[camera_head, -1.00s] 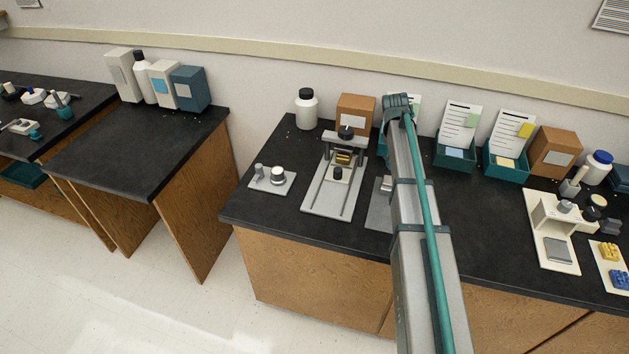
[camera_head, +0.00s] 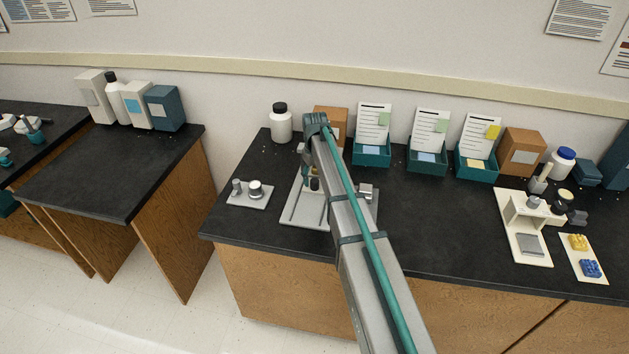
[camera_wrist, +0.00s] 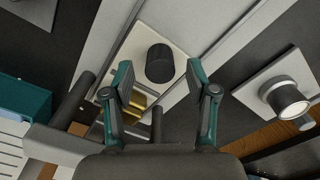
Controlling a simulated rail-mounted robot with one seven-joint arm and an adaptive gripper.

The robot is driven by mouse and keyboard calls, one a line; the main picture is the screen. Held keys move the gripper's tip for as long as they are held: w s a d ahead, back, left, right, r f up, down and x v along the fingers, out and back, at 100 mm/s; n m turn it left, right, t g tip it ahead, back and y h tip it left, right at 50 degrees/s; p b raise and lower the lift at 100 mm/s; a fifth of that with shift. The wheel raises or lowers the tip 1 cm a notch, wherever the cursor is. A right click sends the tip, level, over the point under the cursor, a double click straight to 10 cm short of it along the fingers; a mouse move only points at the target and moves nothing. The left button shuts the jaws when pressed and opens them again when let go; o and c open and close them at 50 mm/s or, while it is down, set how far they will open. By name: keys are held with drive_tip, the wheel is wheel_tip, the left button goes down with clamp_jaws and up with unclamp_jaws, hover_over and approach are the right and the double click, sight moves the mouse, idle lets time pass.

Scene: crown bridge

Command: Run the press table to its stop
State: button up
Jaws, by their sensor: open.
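The press (camera_head: 297,212) stands on the black bench left of centre in the head view, and my arm covers much of it. In the wrist view, its small pale sliding table (camera_wrist: 141,42) carries an upright black knob (camera_wrist: 160,63) and lies on the long grey base plate (camera_wrist: 215,18). A brass-coloured block (camera_wrist: 139,103) sits beside the knob, near the press's dark posts. My gripper (camera_wrist: 160,79) is open, with a finger on either side of the knob in the picture. Gaps show between knob and fingers. Their height difference is unclear.
A small plate with two metal posts (camera_head: 250,194) lies left of the press and also shows in the wrist view (camera_wrist: 286,96). A white bottle (camera_head: 281,125) and brown box (camera_head: 331,121) stand behind. Teal card trays (camera_head: 372,154) stand behind to the right.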

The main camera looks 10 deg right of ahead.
drive_tip(key=shift+f, duration=1.3)
clamp_jaws()
drive_tip(key=s+a, duration=0.1)
drive_tip(key=s, duration=0.2)
drive_tip(key=s+a, duration=0.2)
drive_tip(key=s, duration=0.1)
drive_tip(key=s+a, duration=0.1)
drive_tip(key=s, duration=0.3)
drive_tip(key=shift+s+a+b, duration=0.1)
drive_tip(key=shift+a+b, duration=0.05)
drive_tip(key=shift+b, duration=0.15)
unclamp_jaws()
drive_tip(key=shift+r, duration=0.1)
